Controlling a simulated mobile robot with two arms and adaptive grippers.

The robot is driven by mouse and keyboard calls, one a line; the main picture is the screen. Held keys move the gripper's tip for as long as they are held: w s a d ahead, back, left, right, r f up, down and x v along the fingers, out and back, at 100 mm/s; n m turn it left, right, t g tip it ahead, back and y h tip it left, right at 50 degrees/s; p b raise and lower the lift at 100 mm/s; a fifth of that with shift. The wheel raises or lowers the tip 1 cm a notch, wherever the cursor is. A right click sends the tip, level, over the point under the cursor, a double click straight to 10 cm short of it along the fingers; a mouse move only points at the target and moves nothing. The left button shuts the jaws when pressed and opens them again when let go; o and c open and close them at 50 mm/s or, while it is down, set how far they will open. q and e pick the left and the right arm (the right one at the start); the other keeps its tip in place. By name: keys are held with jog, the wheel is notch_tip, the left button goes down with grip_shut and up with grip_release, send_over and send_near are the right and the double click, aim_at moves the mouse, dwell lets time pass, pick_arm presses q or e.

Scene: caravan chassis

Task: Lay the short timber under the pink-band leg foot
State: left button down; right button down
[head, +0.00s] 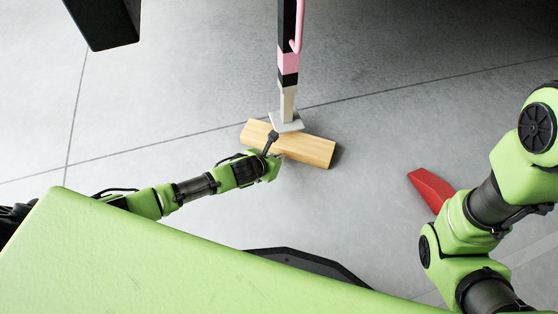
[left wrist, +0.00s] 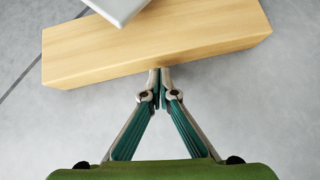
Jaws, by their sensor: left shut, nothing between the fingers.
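The short timber (head: 308,149) lies flat on the grey floor, slanting slightly down to the right. The pink-band leg (head: 288,62) comes down from above, and its grey foot plate (head: 285,122) is over the timber's far side, left of its middle. I cannot tell whether foot and timber touch. My left gripper (head: 271,141) is at the timber's near side, shut and empty. In the left wrist view the closed fingertips (left wrist: 160,74) are at the near long edge of the timber (left wrist: 190,38), and part of the foot (left wrist: 118,8) overlaps its far edge. My right gripper is out of view.
A red wedge-shaped block (head: 430,188) lies on the floor to the right, close to my right arm. A dark body hangs overhead at the top right, and a black box-like part (head: 105,22) is at the top left. The floor around the timber is clear.

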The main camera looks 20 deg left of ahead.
aim_at(287, 143)
pick_arm(q)
jog(key=shift+w+d, duration=0.1)
jog(key=shift+w, duration=0.2)
jog(key=shift+r, duration=0.1)
jog(key=shift+w, duration=0.1)
jog(key=shift+w+r+p, duration=0.1)
jog(key=shift+w+p, duration=0.2)
jog(key=shift+p, duration=0.05)
jog(key=shift+w+d+p, duration=0.2)
jog(key=shift+w+p, duration=0.1)
jog(key=shift+w, duration=0.25)
